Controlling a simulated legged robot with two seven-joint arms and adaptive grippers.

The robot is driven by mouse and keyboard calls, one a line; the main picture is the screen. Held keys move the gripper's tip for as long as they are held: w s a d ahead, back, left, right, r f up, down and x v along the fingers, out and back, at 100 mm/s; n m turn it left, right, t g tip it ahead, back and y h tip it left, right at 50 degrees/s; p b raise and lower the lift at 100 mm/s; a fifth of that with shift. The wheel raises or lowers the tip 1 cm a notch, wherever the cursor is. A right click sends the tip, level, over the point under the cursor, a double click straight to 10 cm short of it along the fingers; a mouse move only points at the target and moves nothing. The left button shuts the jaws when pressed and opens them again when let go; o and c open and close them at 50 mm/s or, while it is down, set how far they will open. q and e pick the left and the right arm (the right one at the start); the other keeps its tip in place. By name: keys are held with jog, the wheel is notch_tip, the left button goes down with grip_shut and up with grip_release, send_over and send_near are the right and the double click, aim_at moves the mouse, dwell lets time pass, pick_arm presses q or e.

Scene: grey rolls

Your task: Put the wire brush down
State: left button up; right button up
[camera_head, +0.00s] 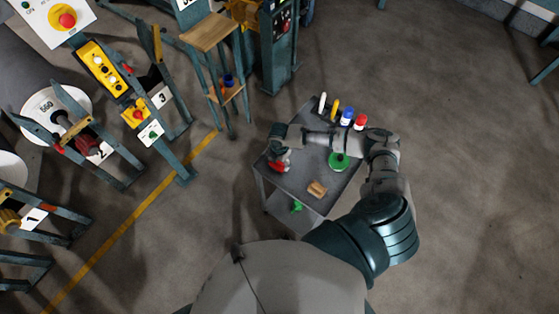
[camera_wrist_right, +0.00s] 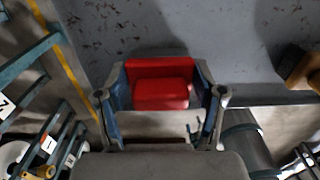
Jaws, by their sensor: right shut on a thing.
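My right gripper (camera_head: 279,158) is over the left edge of the grey cart (camera_head: 298,178). It is shut on a red block-like object (camera_head: 276,166), which also shows between the fingers in the right wrist view (camera_wrist_right: 161,92). Whether this red object is the wire brush, and whether it touches the cart top, I cannot tell. A wooden piece with a dark part (camera_head: 317,188), brush-like, lies apart on the cart near its front corner. It also shows at the right edge of the wrist view (camera_wrist_right: 302,70). My left gripper is not in view.
A green round object (camera_head: 338,161) sits on the cart. A white, a yellow, a blue (camera_head: 347,117) and a red-topped item (camera_head: 360,122) stand along its far edge. A green thing (camera_head: 296,208) is on the lower shelf. Machine frames stand to the left.

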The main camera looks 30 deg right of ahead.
jog(key=o, duration=1)
jog(key=shift+f, duration=0.1)
jog(key=shift+f+b, duration=0.25)
jog(key=shift+b, duration=0.35)
jog(key=r, duration=1.1)
jog(key=d+r, duration=0.1)
jog(key=r, duration=0.5)
jog(key=shift+w+d+r+p, duration=0.1)
jog(key=shift+r+p, duration=0.2)
jog(key=shift+p, duration=0.05)
